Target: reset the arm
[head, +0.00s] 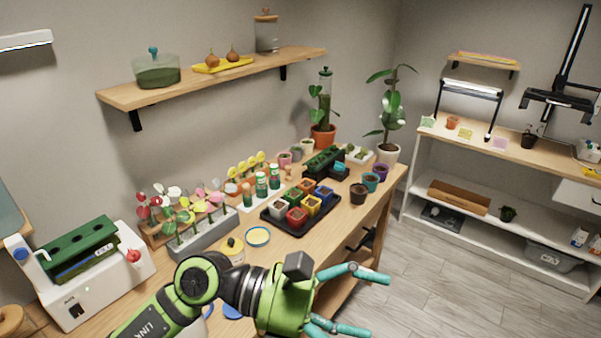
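My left arm comes in from the bottom left, in front of the wooden workbench (335,215). My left gripper (381,304) points right, near the bench's front edge at the bottom of the head view. Its two teal fingers are spread apart, with nothing between them. The green wrist and arm hide part of the bench front and the things behind them. My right gripper is not in view.
A black tray (273,219) of coloured pots, a grey planter (205,236) of flowers and a white machine (85,285) stand on the bench. Blue pieces lie partly hidden beside my arm. A white shelf unit (420,178) stands right; the floor (460,280) between is clear.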

